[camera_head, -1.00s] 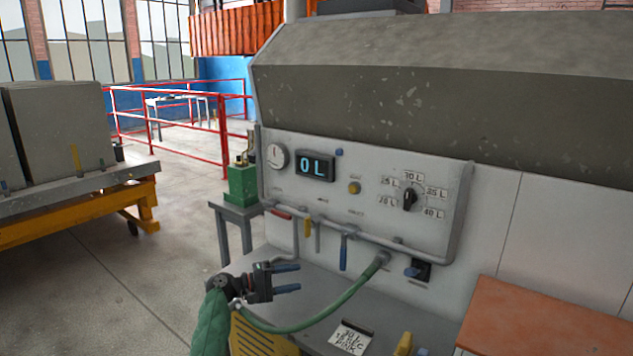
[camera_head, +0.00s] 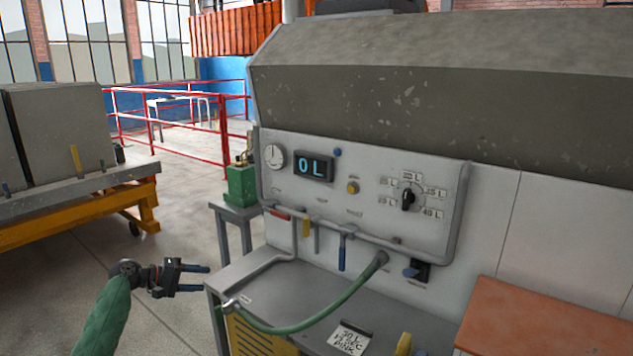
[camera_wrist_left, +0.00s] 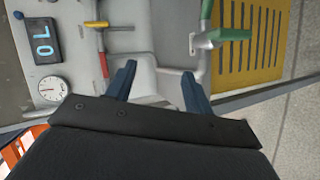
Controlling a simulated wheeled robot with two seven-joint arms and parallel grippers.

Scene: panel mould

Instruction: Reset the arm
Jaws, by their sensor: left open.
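My left gripper (camera_head: 208,279) is open and empty in the head view, at the lower left, just left of the grey bench's left edge. Its green-sleeved arm comes up from the bottom left. In the left wrist view its two blue fingers (camera_wrist_left: 160,84) stand apart with nothing between them. Beyond them show the pipe, the hose nozzle and the yellow slotted panel. My right gripper is in neither view.
The grey control panel (camera_head: 318,211) carries a display (camera_head: 313,167) reading 0 L, a gauge (camera_head: 274,157) and a dial (camera_head: 408,199). A green hose (camera_head: 330,310) lies over the bench (camera_head: 262,272). A yellow-framed cart (camera_head: 90,208) stands left, with open floor between.

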